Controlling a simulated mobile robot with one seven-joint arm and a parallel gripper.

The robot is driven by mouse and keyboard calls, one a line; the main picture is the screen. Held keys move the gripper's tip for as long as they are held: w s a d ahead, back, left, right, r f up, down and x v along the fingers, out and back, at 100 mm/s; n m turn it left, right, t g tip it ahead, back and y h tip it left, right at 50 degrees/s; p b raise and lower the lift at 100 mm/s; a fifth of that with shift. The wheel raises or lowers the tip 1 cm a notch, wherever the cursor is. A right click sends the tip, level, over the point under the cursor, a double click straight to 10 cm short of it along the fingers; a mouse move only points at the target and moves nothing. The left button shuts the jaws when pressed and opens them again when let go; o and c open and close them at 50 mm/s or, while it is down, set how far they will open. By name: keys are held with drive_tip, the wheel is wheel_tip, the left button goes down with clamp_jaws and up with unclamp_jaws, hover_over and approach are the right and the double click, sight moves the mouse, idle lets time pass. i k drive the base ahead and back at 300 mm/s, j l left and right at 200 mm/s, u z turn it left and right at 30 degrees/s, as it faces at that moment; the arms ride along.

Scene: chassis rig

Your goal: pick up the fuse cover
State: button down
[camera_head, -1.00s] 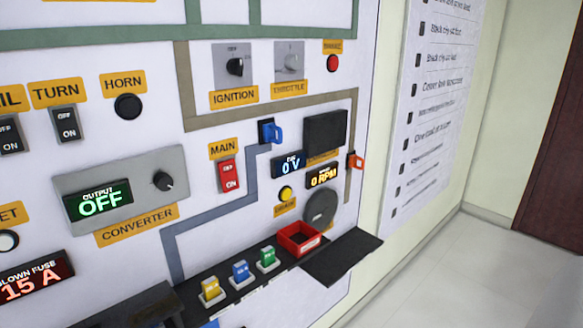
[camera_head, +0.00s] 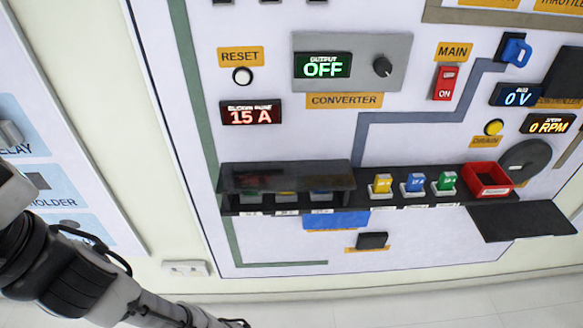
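A dark, see-through cover (camera_head: 287,177), which looks like the fuse cover, sits over the left part of the black fuse shelf (camera_head: 460,203). Several coloured fuses show dimly beneath it. My arm comes in from the left edge and runs along the bottom left, well below and left of the cover. Its far end leaves the picture at the bottom edge, so my gripper cannot be made out. Nothing of mine touches the cover.
Yellow (camera_head: 381,185), blue (camera_head: 414,184) and green (camera_head: 446,182) fuses stand right of the cover, then a red bin (camera_head: 487,180). A flat black ledge (camera_head: 522,221) juts out at right. A small black block (camera_head: 372,241) sits below the shelf.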

sight(326, 175)
drive_tip(key=j+z, duration=0.3)
drive_tip(key=z, duration=0.2)
drive_tip(key=j+z, duration=0.3)
drive_tip(key=z, duration=0.2)
drive_tip(key=k+j+z, duration=0.15)
drive_tip(key=z, duration=0.35)
drive_tip(key=j, duration=0.1)
